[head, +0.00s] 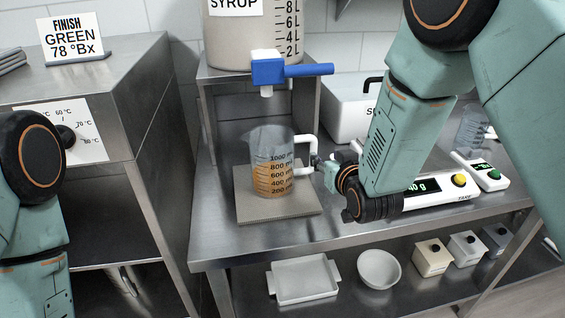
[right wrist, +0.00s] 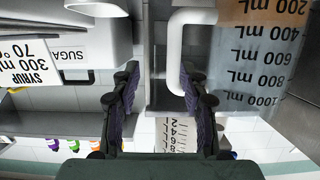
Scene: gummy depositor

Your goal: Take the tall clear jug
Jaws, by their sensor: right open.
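The tall clear jug (head: 268,150) stands upright on a beige mat (head: 290,209) under the syrup tap. It has mL marks, amber liquid in its lower part and a white handle (head: 310,141) on its right side. My right gripper (head: 321,167) is right beside the handle. In the right wrist view, which is upside down, the open fingers (right wrist: 160,75) have the jug's handle (right wrist: 174,50) between them, nearer the right finger; I cannot tell whether they touch. The jug's marked wall (right wrist: 255,65) is to the right. My left gripper is out of view.
A blue tap (head: 268,72) on the syrup tank (head: 240,40) hangs above the jug. A scale (head: 440,190) lies under my right forearm. A white sugar box (head: 345,110) stands behind. A smaller clear vessel (head: 470,130) stands at right. The lower shelf holds a tray (head: 303,277) and bowl (head: 379,268).

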